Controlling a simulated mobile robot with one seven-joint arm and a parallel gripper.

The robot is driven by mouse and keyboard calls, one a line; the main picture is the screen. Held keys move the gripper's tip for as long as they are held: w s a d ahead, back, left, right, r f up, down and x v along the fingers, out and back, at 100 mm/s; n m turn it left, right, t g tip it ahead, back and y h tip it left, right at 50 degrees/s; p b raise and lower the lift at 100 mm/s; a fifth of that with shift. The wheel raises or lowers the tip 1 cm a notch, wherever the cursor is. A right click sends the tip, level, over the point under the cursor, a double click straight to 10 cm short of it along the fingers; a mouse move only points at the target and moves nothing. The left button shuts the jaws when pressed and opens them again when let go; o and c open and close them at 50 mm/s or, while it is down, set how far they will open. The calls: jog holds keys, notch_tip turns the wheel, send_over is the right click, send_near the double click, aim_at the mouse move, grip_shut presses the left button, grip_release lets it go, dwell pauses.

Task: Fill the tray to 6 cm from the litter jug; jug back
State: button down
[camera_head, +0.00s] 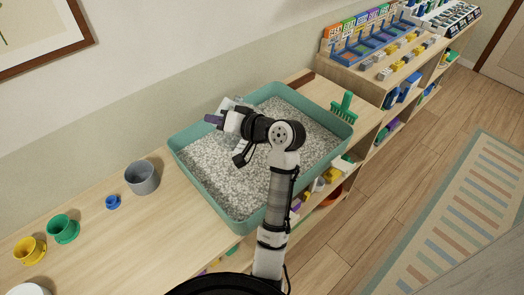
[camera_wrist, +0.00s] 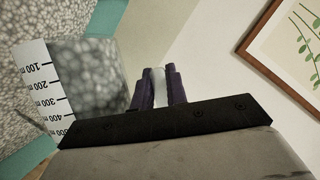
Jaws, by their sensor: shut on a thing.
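The teal tray (camera_head: 181,158) on the wooden counter holds a wide bed of grey-white litter (camera_head: 214,168). My gripper (camera_head: 218,119) is above the tray's back left side, with the litter jug (camera_head: 230,102) beside it, partly hidden. In the wrist view, the purple fingers of my gripper (camera_wrist: 160,86) are shut on the jug's pale handle. The clear jug (camera_wrist: 84,75) has a white scale strip with black marks. Its markings look upside down, so the jug seems strongly tilted. Litter shows in or through its wall; I cannot tell which.
A grey pot (camera_head: 142,178), a small blue cup (camera_head: 113,202), a green cup (camera_head: 63,229) and a yellow cup (camera_head: 30,250) stand left of the tray. A green comb-like tool (camera_head: 343,107) is at the right rim. A shelf with toys (camera_head: 375,60) stands beyond.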

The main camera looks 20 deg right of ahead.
jog(key=shift+r, duration=0.15)
jog(key=shift+w+d+r+m+y, duration=0.15)
jog(key=shift+d+r+m+y, duration=0.05)
jog(key=shift+d+m+y, duration=0.25)
jog(key=shift+a, duration=0.1)
dwell(0.7)
jog(key=shift+w+d+r+m+y, duration=0.2)
jog(key=shift+d+m+y, duration=0.15)
jog(key=shift+d+m, duration=0.2)
dwell(0.8)
jog(key=shift+w+d+m+y, duration=0.15)
jog(key=shift+d+m+y, duration=0.15)
jog(key=shift+d+m, duration=0.25)
jog(key=shift+r, duration=0.1)
dwell(0.5)
